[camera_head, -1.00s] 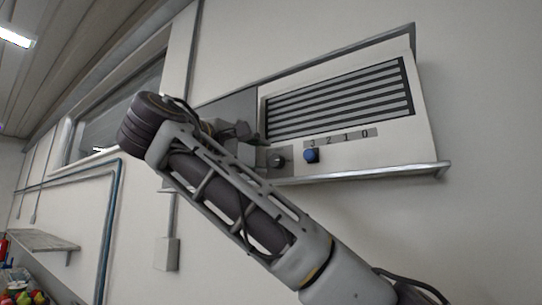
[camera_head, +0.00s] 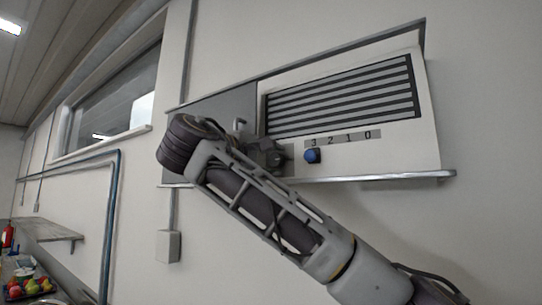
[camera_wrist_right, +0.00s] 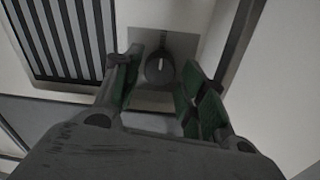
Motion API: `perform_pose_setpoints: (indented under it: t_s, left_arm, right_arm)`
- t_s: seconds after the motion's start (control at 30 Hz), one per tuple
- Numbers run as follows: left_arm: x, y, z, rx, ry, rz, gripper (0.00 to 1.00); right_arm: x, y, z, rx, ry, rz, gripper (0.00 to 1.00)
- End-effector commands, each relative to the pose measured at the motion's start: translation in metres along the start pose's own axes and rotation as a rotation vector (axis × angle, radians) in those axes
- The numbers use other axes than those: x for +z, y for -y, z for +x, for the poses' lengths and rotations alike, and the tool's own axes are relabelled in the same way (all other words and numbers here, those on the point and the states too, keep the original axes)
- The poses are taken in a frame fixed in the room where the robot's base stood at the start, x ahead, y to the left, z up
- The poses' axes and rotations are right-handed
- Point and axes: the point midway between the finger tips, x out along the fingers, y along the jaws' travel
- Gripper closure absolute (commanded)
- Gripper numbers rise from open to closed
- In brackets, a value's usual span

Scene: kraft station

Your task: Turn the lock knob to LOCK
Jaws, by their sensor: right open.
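The lock knob (camera_wrist_right: 160,72) is a dark round knob with a pale mark, on a grey plate (camera_wrist_right: 175,43). In the right wrist view it shows between the fingertips of my right gripper (camera_wrist_right: 160,84), which is open with green-padded fingers on either side. Whether the fingers touch the knob cannot be told. In the head view my right gripper (camera_head: 268,153) covers the knob's place at the lower left of the vented panel (camera_head: 428,130). LOCK lettering is not readable. My left gripper is not in view.
A blue knob (camera_head: 313,156) sits right of my gripper, under a strip (camera_head: 342,138) marked 3 2 1 0. A metal ledge (camera_head: 400,177) runs below the panel. A wall shelf (camera_head: 48,231) and colourful fruit (camera_head: 30,288) are at the lower left.

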Motion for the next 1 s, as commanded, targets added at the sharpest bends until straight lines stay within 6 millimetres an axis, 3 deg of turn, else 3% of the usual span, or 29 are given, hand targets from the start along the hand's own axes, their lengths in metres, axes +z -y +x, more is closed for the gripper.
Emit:
perform_pose_setpoints:
  t_s: [0.2, 0.5, 0.77, 1.0]
  left_arm:
    - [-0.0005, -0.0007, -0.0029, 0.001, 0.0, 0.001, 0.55]
    - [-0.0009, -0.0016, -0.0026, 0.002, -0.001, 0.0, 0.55]
    - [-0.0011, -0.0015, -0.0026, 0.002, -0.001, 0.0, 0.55]
    - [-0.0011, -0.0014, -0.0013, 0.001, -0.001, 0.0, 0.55]
  right_arm:
    - [-0.0002, 0.0002, 0.0107, 0.001, 0.0, -0.001, 0.59]
    - [-0.0001, 0.0007, 0.0115, 0.001, -0.001, -0.001, 0.59]
    - [-0.0001, 0.0008, 0.0115, 0.0, 0.0, -0.001, 0.92]
    - [0.0, 0.0014, 0.0115, -0.001, -0.001, -0.023, 0.93]
